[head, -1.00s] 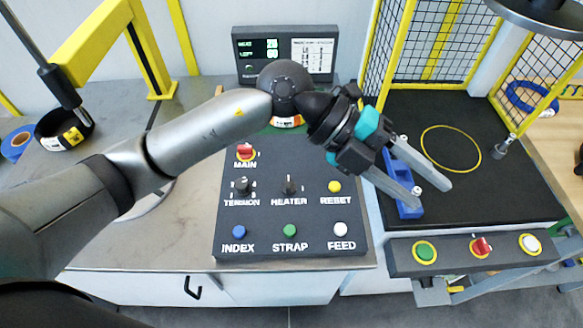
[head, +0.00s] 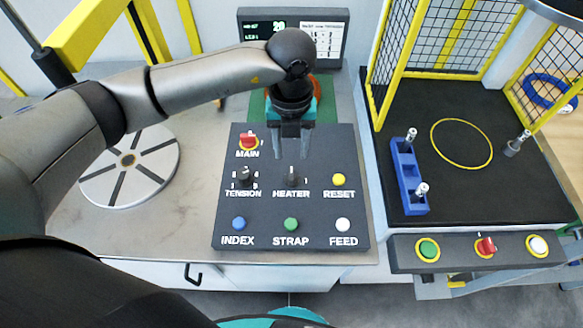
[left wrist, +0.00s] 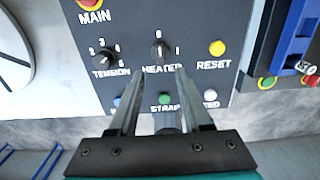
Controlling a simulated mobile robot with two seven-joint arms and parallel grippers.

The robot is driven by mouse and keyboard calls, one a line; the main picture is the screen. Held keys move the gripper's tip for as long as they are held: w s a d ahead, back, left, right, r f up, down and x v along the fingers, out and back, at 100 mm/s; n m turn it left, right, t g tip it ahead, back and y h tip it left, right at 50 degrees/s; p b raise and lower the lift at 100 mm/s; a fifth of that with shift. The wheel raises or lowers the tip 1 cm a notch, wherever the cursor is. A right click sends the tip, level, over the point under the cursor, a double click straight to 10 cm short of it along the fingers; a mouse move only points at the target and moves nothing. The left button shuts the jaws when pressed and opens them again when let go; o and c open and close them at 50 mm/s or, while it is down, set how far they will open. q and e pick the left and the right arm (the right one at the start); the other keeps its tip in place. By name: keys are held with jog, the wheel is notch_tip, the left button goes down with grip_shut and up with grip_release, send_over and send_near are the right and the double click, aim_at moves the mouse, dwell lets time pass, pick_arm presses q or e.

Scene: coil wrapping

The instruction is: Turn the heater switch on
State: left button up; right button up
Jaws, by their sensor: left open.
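The heater switch (head: 292,175) is a dark knob on the black control panel (head: 265,211), above the HEATER label. In the left wrist view the knob (left wrist: 159,51) stands upright, and its pale pointer appears to face the 0 mark. My left gripper (head: 291,154) is open and points down at the panel, just behind the knob in the head view. My right gripper is not in view.
Close by are the tension knob (head: 243,175), red main switch (head: 248,140), yellow reset button (head: 339,180) and strap button (head: 291,224). A display (head: 330,38) stands behind the panel. A blue fixture (head: 407,180) sits to the right, a round turntable (head: 105,178) to the left.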

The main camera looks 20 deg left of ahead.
aim_at(292, 173)
pick_arm(q)
notch_tip(292, 173, down, 8)
jog(key=shift+f, duration=0.2)
grip_shut()
dwell(0.4)
